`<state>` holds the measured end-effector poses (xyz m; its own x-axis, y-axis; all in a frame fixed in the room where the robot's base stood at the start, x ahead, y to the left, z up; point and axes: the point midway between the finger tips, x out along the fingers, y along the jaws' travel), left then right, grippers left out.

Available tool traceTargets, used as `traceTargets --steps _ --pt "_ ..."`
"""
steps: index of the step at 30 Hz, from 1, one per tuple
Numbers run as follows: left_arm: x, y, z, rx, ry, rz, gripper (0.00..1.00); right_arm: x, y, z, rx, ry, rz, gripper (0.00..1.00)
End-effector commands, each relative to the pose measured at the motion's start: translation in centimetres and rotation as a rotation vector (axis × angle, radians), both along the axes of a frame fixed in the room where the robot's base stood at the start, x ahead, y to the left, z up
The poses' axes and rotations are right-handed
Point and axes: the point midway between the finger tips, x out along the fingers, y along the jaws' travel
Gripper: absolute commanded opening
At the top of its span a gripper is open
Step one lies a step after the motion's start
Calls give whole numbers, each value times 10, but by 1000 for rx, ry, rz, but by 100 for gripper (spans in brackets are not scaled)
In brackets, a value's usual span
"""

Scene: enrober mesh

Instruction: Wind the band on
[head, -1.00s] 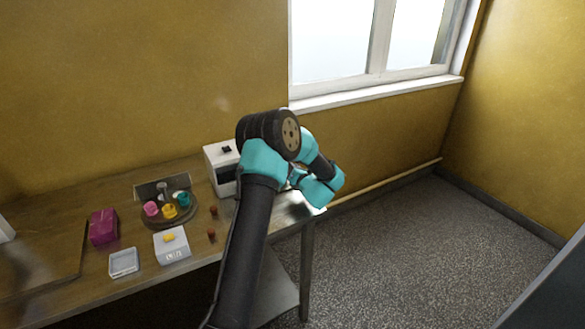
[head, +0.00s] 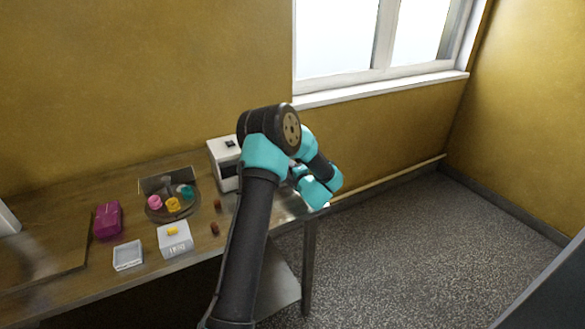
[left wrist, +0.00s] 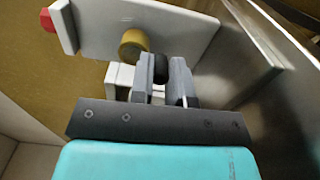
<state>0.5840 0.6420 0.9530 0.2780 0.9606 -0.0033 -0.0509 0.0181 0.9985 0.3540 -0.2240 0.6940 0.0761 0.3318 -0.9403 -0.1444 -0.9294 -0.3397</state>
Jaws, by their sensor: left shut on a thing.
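My left gripper (left wrist: 166,78) is in the left wrist view, its two grey fingers shut on a small black knob-like piece (left wrist: 159,66). The piece sits at a pale machine panel (left wrist: 185,32), next to a brass-coloured round end (left wrist: 133,44). A red knob (left wrist: 47,19) shows at the panel's left end. In the head view the white machine (head: 221,150) stands at the table's back right, partly behind my left arm, which also hides the gripper. I cannot make out the band. My right gripper is in neither view.
On the wooden table (head: 60,262) are a dark round tray (head: 152,213) with coloured pieces, a magenta block (head: 107,221), a clear dish (head: 127,256), a white box (head: 174,241) with a yellow top piece and two small brown pieces (head: 214,229). Floor right of the table is clear.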

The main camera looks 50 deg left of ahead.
Motion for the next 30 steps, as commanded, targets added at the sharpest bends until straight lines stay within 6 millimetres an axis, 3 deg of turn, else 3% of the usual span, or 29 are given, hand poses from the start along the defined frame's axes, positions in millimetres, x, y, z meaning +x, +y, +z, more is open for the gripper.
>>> traceTargets --steps 18,30 --pt "-15 4 1 153 535 0 0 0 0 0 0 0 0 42" --pt "-19 5 2 197 692 -1 0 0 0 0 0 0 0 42"
